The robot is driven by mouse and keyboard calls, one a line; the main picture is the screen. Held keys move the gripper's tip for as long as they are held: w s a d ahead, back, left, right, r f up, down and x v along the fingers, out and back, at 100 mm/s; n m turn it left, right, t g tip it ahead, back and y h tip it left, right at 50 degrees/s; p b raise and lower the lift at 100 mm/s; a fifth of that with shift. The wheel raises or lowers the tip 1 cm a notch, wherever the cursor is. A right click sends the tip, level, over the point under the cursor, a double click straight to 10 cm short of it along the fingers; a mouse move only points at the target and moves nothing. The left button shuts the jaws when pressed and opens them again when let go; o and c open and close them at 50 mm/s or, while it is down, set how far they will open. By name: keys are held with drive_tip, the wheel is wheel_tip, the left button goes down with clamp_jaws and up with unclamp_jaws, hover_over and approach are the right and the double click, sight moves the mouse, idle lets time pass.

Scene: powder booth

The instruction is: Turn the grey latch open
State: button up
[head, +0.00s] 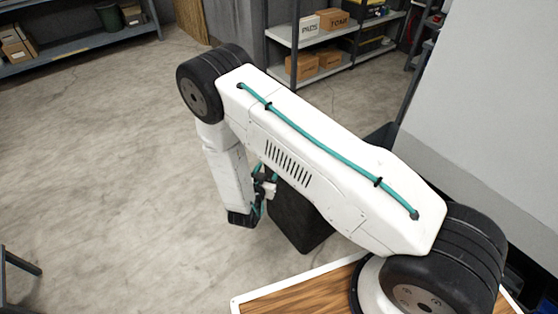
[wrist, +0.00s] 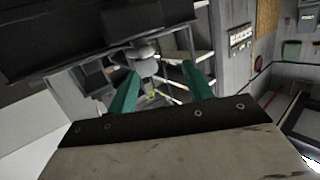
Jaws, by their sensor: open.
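My gripper (wrist: 160,67) is open in the wrist view, its two teal fingers apart. A grey rounded piece on a short stem, which looks like the grey latch (wrist: 146,62), shows between and beyond the fingertips, below the edge of a dark panel (wrist: 60,40). I cannot tell its turn or whether a finger touches it. In the head view my gripper (head: 262,192) is low beside a dark box (head: 300,216), and a small pale piece shows near the fingers. My arm hides part of the box.
A wood-topped surface with a white rim (head: 270,298) is at the bottom. Shelves with cardboard boxes (head: 305,65) stand at the back, and another shelf (head: 75,45) is at the upper left. A large grey panel (head: 475,110) is at the right. The concrete floor at left is mostly clear.

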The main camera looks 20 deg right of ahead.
drive_tip(key=shift+t+h, duration=0.6)
drive_tip(key=shift+h, duration=0.2)
drive_tip(key=w+d, duration=0.1)
drive_tip(key=d, duration=0.1)
drive_tip(key=w+d, duration=0.1)
drive_tip(key=d, duration=0.1)
drive_tip(key=w+d, duration=0.1)
drive_tip(key=shift+w+d+f, duration=0.2)
drive_tip(key=shift+w+d, duration=0.2)
drive_tip(key=c, duration=1)
